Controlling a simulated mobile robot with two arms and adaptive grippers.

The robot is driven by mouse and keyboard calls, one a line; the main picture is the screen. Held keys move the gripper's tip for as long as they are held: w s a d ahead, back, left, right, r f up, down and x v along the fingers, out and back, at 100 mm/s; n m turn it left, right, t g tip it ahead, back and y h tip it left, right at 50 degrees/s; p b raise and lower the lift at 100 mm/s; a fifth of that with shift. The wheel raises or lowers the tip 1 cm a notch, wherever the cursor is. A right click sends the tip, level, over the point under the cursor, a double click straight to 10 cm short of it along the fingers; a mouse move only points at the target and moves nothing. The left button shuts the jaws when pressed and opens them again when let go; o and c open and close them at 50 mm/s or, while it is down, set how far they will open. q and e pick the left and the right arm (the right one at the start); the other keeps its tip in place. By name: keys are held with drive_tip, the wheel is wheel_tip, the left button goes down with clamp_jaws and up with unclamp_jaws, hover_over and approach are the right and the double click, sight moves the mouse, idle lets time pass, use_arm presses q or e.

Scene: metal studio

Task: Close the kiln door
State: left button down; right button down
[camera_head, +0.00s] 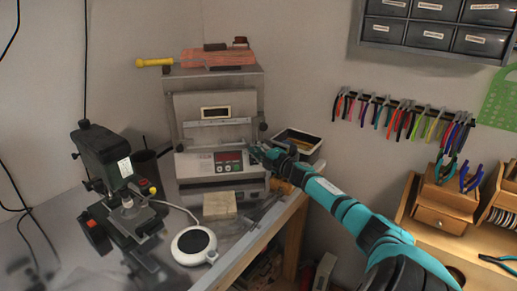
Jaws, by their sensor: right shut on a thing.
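The kiln (255,83) is a grey metal box at the back of the bench. Its door (190,106) is a light panel on the front, with a small window (215,112) and a pale horizontal bar (218,122) below it. The door looks upright and near the front face; I cannot tell how large any gap is. My right gripper (257,153) comes in from the lower right and is shut on the door's lower right edge, as far as I can see; the fingertips are small and dark. My left gripper is not in view.
A control panel (222,162) with red buttons sits under the door. A light block (219,205), a round white device (194,245) and a black drill-like machine (120,190) stand in front and left. An open bin (298,140) stands right of the kiln. Pliers hang on the wall.

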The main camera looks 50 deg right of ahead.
drive_tip(key=s+a, duration=0.1)
drive_tip(key=s, duration=1.1)
drive_tip(key=shift+a, duration=0.4)
drive_tip(key=shift+f, duration=0.1)
